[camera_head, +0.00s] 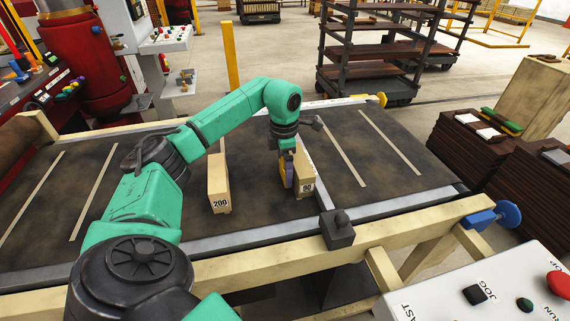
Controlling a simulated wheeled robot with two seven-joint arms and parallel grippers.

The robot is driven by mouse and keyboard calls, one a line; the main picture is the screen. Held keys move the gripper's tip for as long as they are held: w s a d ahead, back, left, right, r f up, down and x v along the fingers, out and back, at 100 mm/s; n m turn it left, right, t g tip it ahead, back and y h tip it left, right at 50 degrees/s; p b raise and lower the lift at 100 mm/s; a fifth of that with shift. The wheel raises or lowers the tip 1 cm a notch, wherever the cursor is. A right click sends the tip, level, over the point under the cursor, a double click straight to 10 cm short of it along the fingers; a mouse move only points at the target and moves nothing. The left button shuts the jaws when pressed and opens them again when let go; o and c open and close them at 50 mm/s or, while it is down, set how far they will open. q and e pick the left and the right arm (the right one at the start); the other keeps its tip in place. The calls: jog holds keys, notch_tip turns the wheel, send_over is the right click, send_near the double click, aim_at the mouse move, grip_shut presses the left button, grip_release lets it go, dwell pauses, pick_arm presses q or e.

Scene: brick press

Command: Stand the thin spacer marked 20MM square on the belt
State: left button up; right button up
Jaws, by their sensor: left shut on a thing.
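My left gripper (286,152) points down over the belt (255,225) and is shut on a thin purple and tan piece (287,174). This piece looks like the thin spacer, but no 20MM mark can be read on it. It is held roughly upright, close against the left side of a pale block (304,177) whose mark looks like 80 or 90. I cannot tell whether the piece touches the belt or the block. A taller pale block marked 200 (218,188) stands on the belt to the left. My right gripper is out of view.
Pale stripes (345,155) cross the dark belt. A control panel (475,295) is at front right. Dark stacked boards (465,145) stand right of the belt. The belt's right part is clear.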

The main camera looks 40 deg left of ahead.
pick_arm(q)
jog(key=shift+f, duration=0.2)
jog(key=o, duration=1)
